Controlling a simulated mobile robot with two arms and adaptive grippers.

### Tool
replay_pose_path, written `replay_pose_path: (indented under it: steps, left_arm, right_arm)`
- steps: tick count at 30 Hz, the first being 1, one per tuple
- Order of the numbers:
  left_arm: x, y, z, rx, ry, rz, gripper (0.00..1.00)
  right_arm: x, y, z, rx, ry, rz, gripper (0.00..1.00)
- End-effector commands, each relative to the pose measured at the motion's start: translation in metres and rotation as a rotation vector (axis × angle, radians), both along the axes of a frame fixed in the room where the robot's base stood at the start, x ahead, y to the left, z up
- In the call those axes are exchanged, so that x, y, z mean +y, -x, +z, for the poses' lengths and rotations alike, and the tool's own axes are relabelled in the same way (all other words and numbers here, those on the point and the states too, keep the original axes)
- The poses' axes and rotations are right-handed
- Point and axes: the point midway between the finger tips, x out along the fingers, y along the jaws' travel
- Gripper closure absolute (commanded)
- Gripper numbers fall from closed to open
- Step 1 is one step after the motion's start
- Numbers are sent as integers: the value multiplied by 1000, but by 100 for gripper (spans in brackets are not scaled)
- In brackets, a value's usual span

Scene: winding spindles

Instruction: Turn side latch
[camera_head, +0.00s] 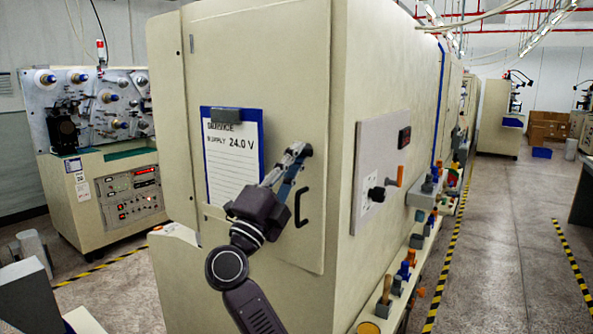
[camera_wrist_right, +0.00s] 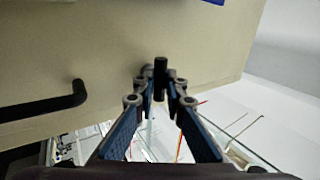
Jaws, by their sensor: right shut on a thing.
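The latch (camera_wrist_right: 160,66) is a small dark knob on the beige side panel of the large cabinet. In the wrist view it stands between the fingertips of my right gripper (camera_wrist_right: 160,88), which is shut on it. In the head view my right gripper (camera_head: 300,150) reaches up to the panel, and its fingertips mostly hide the latch. Its exact turn angle cannot be told. My left gripper is not in view.
A black bar handle (camera_head: 301,208) sits just below my right gripper on the cabinet panel (camera_head: 275,75). A service sheet (camera_head: 232,165) hangs to the left. Knobs and levers line the cabinet's right side. The right aisle floor (camera_head: 505,240) is clear.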

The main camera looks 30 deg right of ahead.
Motion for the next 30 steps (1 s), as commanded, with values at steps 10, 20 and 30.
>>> replay_pose_path:
  steps: [10,20,30]
  left_arm:
    - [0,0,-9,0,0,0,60]
    - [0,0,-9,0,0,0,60]
    - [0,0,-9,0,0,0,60]
  right_arm:
    - [-1,-1,-2,-44,-24,-1,100]
    - [-1,0,-2,-45,-24,-2,87]
    - [-1,0,-1,-45,-22,-1,72]
